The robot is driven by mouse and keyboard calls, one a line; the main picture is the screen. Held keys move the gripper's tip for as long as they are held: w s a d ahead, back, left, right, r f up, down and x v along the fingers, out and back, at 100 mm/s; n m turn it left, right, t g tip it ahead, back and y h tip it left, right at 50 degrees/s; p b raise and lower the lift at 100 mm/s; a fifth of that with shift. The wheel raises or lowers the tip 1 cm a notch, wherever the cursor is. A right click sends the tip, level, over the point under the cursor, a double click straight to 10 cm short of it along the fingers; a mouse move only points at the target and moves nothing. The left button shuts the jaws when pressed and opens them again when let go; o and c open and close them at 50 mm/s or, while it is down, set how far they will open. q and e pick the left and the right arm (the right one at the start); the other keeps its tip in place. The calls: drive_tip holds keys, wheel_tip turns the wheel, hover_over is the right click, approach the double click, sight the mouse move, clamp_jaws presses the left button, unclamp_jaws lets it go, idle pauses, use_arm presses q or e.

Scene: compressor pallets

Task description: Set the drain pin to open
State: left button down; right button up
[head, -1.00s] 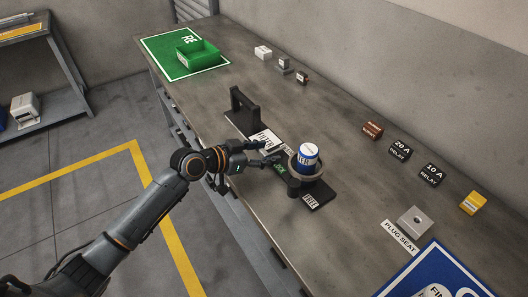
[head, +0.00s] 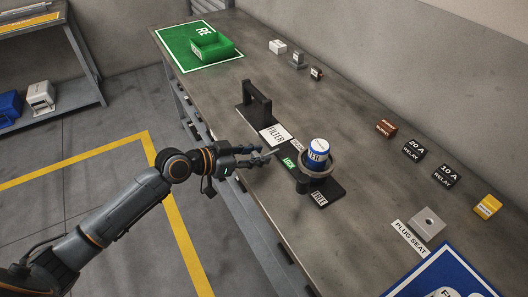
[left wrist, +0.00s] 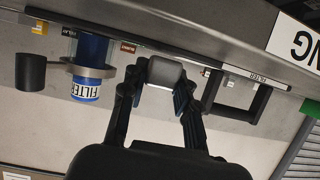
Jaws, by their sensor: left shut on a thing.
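My left gripper (head: 268,156) is just left of the filter stand's green LOCK label (head: 289,162). I cannot tell whether this piece is the drain pin. No part marked as a drain pin or an open position shows. The blue and white filter (head: 318,151) sits upright in the stand's round holder (head: 316,172). A dark round knob (head: 303,187) is near the FREE label (head: 320,199). My right gripper is not in view.
A black handle-shaped bracket (head: 255,104) stands behind a FILTER label (head: 277,134). A green tray (head: 212,48) is at the bench's far end. Relay blocks (head: 414,151) and a plug seat (head: 428,223) stand right of the filter. The bench middle (head: 345,120) is clear.

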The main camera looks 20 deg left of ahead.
use_arm(q)
drive_tip(key=c, duration=1)
unclamp_jaws()
drive_tip(key=shift+o, duration=0.2)
drive_tip(key=shift+a, duration=0.1)
drive_tip(key=v, duration=1.2)
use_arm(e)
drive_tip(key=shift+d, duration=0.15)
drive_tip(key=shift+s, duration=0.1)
